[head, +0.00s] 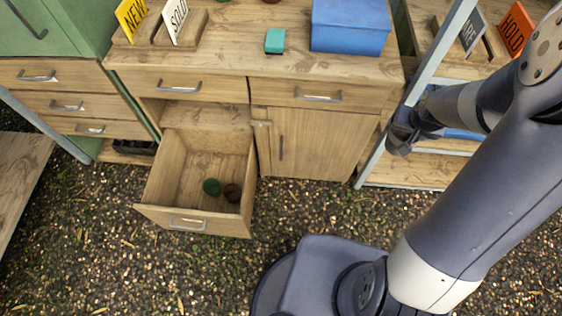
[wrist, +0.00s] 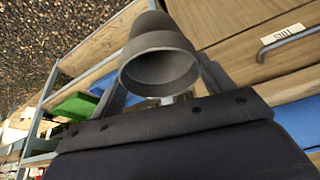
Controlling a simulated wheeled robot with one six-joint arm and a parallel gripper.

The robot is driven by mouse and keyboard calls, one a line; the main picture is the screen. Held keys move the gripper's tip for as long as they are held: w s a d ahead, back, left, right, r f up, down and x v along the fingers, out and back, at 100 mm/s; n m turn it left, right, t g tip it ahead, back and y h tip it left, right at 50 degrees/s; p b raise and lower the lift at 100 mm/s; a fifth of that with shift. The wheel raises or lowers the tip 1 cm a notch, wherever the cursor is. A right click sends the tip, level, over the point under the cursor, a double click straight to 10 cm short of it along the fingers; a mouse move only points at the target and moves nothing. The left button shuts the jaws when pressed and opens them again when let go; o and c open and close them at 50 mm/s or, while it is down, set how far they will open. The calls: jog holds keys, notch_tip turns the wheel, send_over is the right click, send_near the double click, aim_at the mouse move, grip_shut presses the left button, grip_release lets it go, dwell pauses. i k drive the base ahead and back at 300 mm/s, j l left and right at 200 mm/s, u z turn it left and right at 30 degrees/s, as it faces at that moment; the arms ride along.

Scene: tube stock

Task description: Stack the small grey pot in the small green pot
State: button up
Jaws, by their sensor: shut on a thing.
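A small grey pot (wrist: 158,62) is held between the fingers of my gripper (wrist: 163,80) in the wrist view. Its open rim faces the wrist camera and its narrower end points away. In the head view my gripper (head: 408,132) is at the right, beside the cabinet's right edge and in front of the metal shelf. The pot is hard to tell from the dark gripper there. A small green pot (head: 211,187) stands in the open lower drawer, well to the left of and below my gripper in the picture.
A dark brown pot (head: 232,193) stands close beside the green pot. The pulled-out drawer (head: 165,188) has raised walls around both. A blue box (head: 350,25) and a teal block (head: 275,41) sit on the cabinet top. A metal-framed shelf (head: 425,172) stands at the right.

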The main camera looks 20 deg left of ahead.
aim_at(213, 190)
jog(key=k+j, duration=0.1)
jog(key=j, duration=0.45)
jog(key=k+j, duration=0.1)
jog(key=j, duration=0.45)
jog(key=k+j, duration=0.1)
jog(key=j, duration=0.45)
jog(key=k+j, duration=0.1)
jog(key=j, duration=0.5)
